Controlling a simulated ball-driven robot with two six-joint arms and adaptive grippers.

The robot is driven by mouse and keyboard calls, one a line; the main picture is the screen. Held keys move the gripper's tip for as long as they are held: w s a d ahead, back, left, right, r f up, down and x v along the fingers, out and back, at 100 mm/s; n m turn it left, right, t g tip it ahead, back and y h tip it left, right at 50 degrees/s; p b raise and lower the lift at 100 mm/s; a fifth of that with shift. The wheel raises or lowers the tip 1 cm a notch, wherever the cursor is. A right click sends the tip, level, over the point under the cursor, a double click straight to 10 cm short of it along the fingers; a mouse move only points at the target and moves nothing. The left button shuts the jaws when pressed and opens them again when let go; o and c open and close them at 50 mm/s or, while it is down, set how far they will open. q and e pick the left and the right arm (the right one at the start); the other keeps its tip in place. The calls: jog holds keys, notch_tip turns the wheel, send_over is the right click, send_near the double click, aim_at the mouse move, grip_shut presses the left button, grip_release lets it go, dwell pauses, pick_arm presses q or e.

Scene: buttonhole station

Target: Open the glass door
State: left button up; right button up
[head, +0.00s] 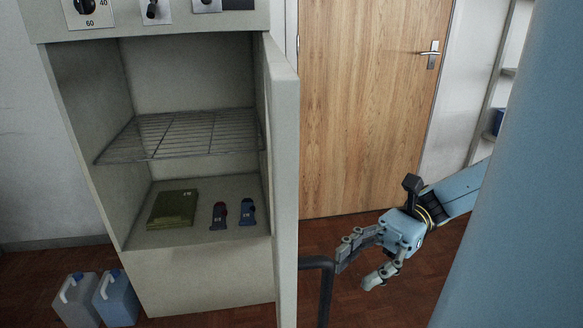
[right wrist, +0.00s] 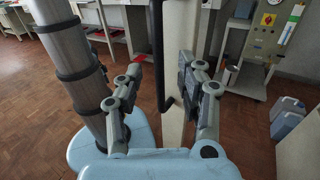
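The cabinet door (head: 285,185) is a thick pale panel, seen nearly edge-on in the head view. It stands swung out from the cabinet front, and I cannot make out its glass. A black bar handle (head: 325,290) sticks out from the door's right face. My right gripper (head: 358,266) is open, just right of the handle. In the right wrist view, the open right gripper (right wrist: 161,75) has the handle (right wrist: 158,55) showing between its fingers, with no clear contact. The door's pale edge (right wrist: 176,120) shows behind. My left gripper is out of view.
Two canisters (head: 117,300) stand on the floor at left. A closed wooden door (head: 365,100) is behind.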

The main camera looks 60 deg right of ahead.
jog(key=shift+v, duration=2.1)
